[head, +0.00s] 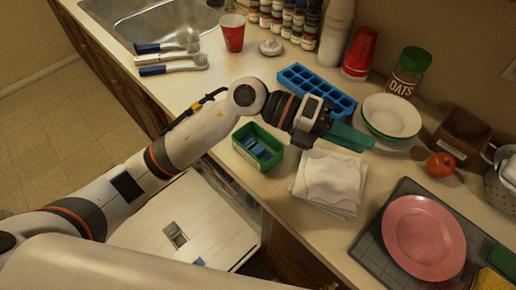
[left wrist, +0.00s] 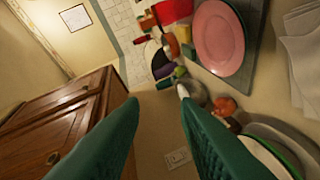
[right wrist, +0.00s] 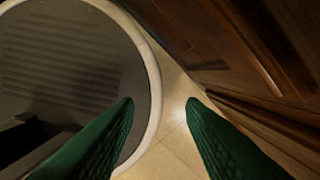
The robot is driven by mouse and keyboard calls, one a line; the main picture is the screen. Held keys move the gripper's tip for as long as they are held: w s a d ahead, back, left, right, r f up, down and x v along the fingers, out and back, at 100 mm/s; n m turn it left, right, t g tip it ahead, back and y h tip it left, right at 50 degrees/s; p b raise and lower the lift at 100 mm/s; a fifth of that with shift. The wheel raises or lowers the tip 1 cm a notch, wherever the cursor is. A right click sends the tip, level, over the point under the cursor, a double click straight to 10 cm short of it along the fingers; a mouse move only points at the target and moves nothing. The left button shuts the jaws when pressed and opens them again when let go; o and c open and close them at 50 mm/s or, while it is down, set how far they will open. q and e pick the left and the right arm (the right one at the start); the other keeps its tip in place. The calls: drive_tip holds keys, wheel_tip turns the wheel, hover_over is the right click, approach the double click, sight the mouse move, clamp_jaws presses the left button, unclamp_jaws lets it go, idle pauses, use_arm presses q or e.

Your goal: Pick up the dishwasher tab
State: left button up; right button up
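A green open box (head: 268,165) stands on the counter near its front edge, with several blue pieces (head: 257,149) inside that look like dishwasher tabs. Another small blue piece (head: 198,262) shows on the white panel below the counter, partly hidden by my arm. My left gripper (head: 366,142) is above the counter, right of the box, between the folded white cloth and the bowls. Its green fingers are apart and empty in the left wrist view (left wrist: 160,105). My right gripper (right wrist: 160,102) is open and empty, low over the floor, and is not seen in the head view.
A white cloth (head: 329,182) lies right of the box. A blue ice tray (head: 317,88), white bowl (head: 391,116), oats jar (head: 405,72), tomato (head: 440,166) and pink plate (head: 424,237) crowd the counter. A white open panel (head: 190,225), apparently a dishwasher door, extends below. The counter left of the box is clear.

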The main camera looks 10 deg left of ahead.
use_arm(q)
drive_tip(key=w+a+f+m+y, duration=0.2)
drive_tip(key=w+a+f+y, duration=0.1)
drive_tip(key=a+f+y, duration=0.3)
drive_tip(key=n+t+y, duration=0.2)
drive_tip(key=t+y, duration=0.1)
drive_tip(key=y, duration=0.7)
hover_over(259, 148)
drive_tip(key=f, duration=0.1)
wheel_tip(259, 148, down, 6)
drive_tip(key=shift+a+f+p, duration=0.1)
drive_tip(key=shift+f+p, duration=0.1)
drive_tip(key=shift+p, duration=0.95)
wheel_tip(259, 148, down, 5)
drive_tip(key=shift+s+r+p, duration=0.1)
drive_tip(key=shift+r+p, duration=0.05)
drive_tip(key=shift+p, duration=1.05)
drive_tip(key=shift+f, duration=0.55)
drive_tip(key=c, duration=0.6)
